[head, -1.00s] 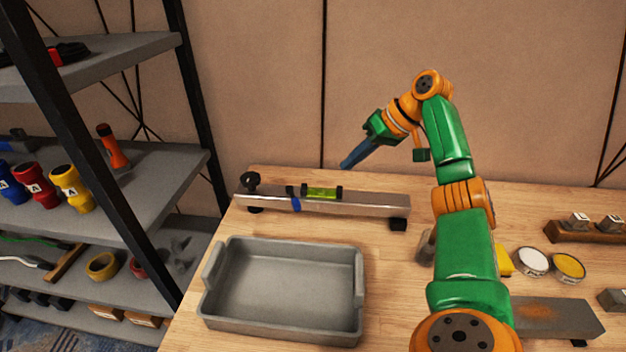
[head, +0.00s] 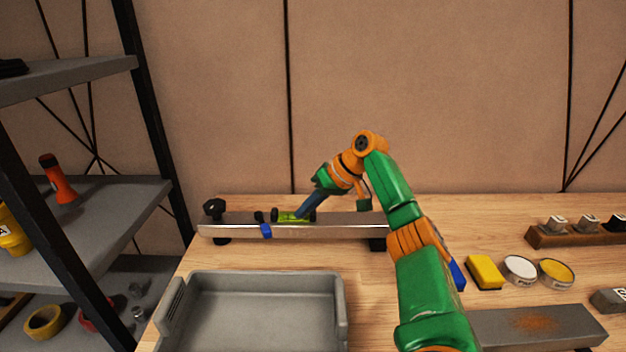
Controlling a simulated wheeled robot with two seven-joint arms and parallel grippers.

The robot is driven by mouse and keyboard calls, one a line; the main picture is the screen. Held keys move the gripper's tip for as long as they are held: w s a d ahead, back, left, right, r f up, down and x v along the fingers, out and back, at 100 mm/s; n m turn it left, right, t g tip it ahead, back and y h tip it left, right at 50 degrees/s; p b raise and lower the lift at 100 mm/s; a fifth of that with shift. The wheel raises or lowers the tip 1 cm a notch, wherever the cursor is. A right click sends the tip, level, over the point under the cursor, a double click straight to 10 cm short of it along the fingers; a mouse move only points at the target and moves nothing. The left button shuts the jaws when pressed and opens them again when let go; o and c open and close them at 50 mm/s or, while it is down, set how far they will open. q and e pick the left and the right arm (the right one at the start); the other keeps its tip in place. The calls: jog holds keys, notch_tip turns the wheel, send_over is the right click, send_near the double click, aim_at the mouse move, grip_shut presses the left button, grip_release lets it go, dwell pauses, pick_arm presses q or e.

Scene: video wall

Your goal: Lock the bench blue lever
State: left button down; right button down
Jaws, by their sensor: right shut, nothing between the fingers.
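The blue lever (head: 266,231) is a small blue piece on the front of the long metal bar (head: 340,231) at the back of the bench. A green level vial (head: 287,217) sits on the bar just right of the lever. My right gripper (head: 300,214) is shut and empty. Its blue fingers point down and left, their tips at the vial in the picture, to the right of the lever; I cannot tell if they touch. My left gripper is not in view.
A grey tray (head: 340,310) stands in front of the bar. A yellow sponge (head: 485,271), two round tins (head: 520,268) and a rusty plate (head: 580,322) lie at the right. A shelf (head: 100,215) stands at the left. Bare bench lies between bar and tray.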

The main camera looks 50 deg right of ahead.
aim_at(263, 223)
jog(key=w+a+f, duration=0.2)
jog(key=w+a, duration=0.1)
jog(key=a, duration=0.1)
jog(key=shift+w+a+f+p, duration=0.2)
jog(key=shift+w+f+p, duration=0.05)
jog(key=shift+p, duration=0.2)
